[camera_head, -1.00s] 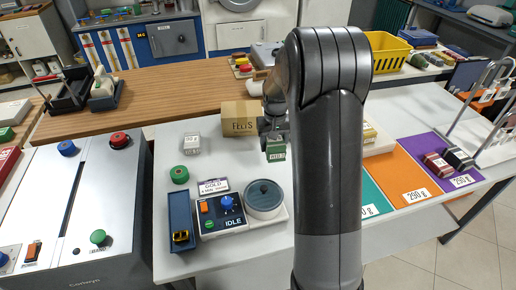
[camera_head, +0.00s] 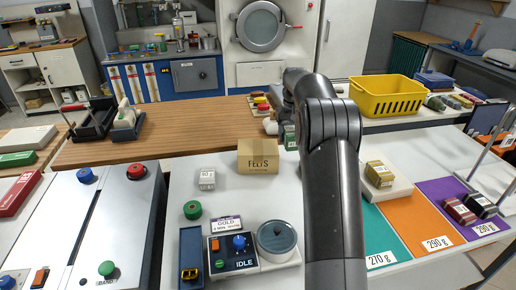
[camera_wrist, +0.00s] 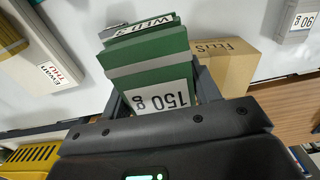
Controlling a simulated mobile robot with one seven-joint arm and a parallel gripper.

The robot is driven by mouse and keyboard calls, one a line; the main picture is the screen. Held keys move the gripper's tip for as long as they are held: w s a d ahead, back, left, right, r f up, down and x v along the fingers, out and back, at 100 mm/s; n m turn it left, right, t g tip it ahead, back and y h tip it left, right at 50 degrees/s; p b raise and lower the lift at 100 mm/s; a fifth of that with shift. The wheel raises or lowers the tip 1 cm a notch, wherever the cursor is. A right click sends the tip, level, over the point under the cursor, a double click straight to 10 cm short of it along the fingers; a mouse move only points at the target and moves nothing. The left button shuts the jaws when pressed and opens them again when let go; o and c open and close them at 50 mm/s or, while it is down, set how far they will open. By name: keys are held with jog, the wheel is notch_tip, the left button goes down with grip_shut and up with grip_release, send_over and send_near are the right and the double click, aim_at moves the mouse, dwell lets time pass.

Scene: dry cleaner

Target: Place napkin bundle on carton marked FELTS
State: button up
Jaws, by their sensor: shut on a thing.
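The carton marked FELTS (camera_head: 258,160), a brown box, stands near the back edge of the white table in the head view. In the wrist view the carton (camera_wrist: 229,68) is right of my gripper. My gripper (camera_wrist: 160,92) is shut on a green napkin bundle (camera_wrist: 150,50) with a grey band and white labels reading "150 g" and "WEDS". In the head view a little of the bundle (camera_head: 290,139) shows just right of the carton; my arm hides most of the gripper. The bundle appears apart from the carton.
A white block (camera_head: 207,179), a green roll (camera_head: 193,210) and a scale panel reading IDLE (camera_head: 235,252) are left and in front of the carton. A pale tray (camera_head: 392,190) with a yellowish bundle (camera_head: 379,173) and coloured weight mats (camera_head: 412,222) lie right. A yellow basket (camera_head: 388,97) stands behind.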

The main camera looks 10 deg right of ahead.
jog(key=w+r, duration=0.2)
jog(key=shift+w, duration=0.4)
send_over(259, 151)
notch_tip(259, 151, down, 7)
jog(key=shift+r, duration=0.1)
jog(key=shift+f, duration=2.05)
jog(key=shift+f, duration=0.1)
jog(key=o, duration=1.1)
jog(key=shift+c, duration=0.2)
notch_tip(259, 151, up, 12)
